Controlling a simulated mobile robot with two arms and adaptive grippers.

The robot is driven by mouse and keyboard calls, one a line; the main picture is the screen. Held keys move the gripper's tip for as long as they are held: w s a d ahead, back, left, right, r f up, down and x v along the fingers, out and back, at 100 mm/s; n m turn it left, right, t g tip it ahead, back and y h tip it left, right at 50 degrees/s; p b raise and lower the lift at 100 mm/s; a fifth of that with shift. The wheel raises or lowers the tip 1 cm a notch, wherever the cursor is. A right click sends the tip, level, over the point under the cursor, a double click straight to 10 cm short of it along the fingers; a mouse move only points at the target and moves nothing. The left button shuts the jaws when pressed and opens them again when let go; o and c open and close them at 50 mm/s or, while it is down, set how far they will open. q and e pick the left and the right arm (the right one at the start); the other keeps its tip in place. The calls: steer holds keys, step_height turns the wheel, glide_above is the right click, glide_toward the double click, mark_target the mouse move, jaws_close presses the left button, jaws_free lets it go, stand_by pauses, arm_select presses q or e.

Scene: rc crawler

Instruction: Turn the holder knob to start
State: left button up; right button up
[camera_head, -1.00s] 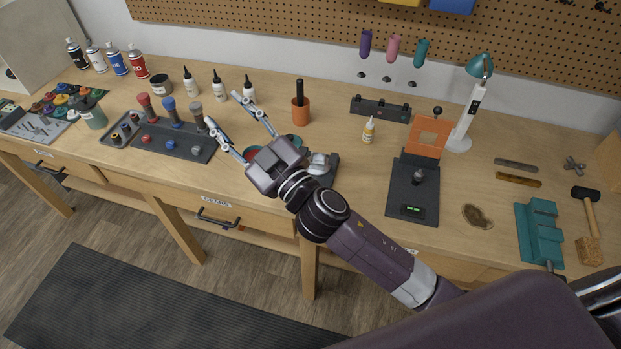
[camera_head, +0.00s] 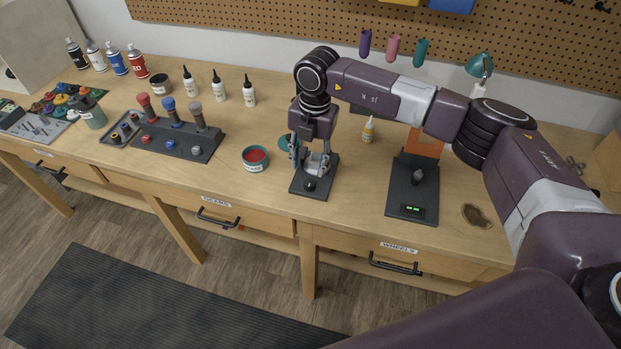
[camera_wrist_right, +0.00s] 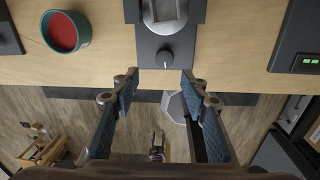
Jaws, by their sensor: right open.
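The holder is a dark plate (camera_head: 300,187) near the table's front edge, with a silver part on it that shows in the right wrist view (camera_wrist_right: 165,14). Its small round black knob (camera_head: 311,185) sits at the plate's front end; in the right wrist view the knob (camera_wrist_right: 165,57) shows a light pointer mark. My right gripper (camera_head: 311,160) points down over the holder, just behind and above the knob in the head view. Its fingers (camera_wrist_right: 160,76) are open and empty, one on either side of the knob's line, apart from it. My left gripper is not in view.
A teal tin with red contents (camera_head: 255,158) stands left of the holder. A black stand with an orange panel and green display (camera_head: 411,203) is to the right. A screwdriver rack (camera_head: 175,142) stands farther left. Table is clear in front of the tin.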

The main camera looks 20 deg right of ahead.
mark_target(310, 183)
steer(key=shift+d+f, duration=0.1)
steer(key=shift+d, duration=0.4)
steer(key=f+p, duration=0.1)
steer(key=f, duration=0.2)
steer(key=f+p, duration=0.1)
steer(key=f, duration=0.2)
steer(key=shift+w+a+p, duration=0.1)
steer(key=shift+a+p, duration=0.1)
steer(key=shift+p, duration=0.15)
steer(key=shift+f, duration=0.7)
jaws_close()
